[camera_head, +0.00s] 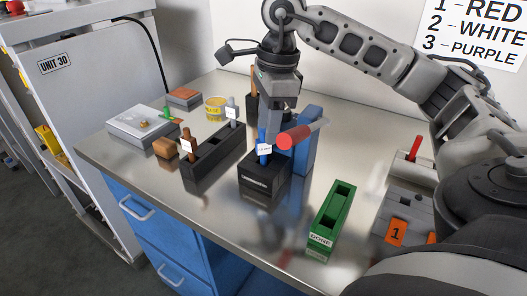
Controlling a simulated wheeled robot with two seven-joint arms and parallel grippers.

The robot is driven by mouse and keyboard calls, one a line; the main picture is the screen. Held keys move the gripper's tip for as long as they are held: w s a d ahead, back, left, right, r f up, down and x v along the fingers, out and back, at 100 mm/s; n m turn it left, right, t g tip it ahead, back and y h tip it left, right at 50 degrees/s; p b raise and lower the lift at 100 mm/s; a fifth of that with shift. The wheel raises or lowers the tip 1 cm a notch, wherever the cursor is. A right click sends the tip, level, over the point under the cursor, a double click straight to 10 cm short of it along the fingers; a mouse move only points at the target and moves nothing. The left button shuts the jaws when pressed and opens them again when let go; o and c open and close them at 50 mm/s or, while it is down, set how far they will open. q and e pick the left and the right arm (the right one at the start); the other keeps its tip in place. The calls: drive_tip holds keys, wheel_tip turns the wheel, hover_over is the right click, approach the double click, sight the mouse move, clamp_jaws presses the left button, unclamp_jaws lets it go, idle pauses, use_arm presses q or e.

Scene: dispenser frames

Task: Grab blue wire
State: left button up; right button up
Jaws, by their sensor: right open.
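A blue wire piece (262,159) with a small white tag stands upright in a black holder (258,184) near the middle of the table. My right gripper (272,130) comes down from above, beside the top of the blue piece. It is open, and I see nothing held in it. I cannot tell whether its fingers touch the blue piece, since they overlap in this view. My left gripper is not in view.
A red cylinder (285,141) and a blue block (307,135) stand close behind the gripper. A black holder (215,160) with brown and grey pieces is at left. A green "DONE" holder (324,228) is at front right. A grey box (143,127) is at far left.

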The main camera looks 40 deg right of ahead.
sight(263, 140)
drive_tip(key=f, duration=0.3)
drive_tip(key=a+f, duration=0.1)
drive_tip(key=f, duration=0.1)
drive_tip(key=shift+w+f, duration=0.1)
drive_tip(key=shift+w, duration=0.15)
clamp_jaws()
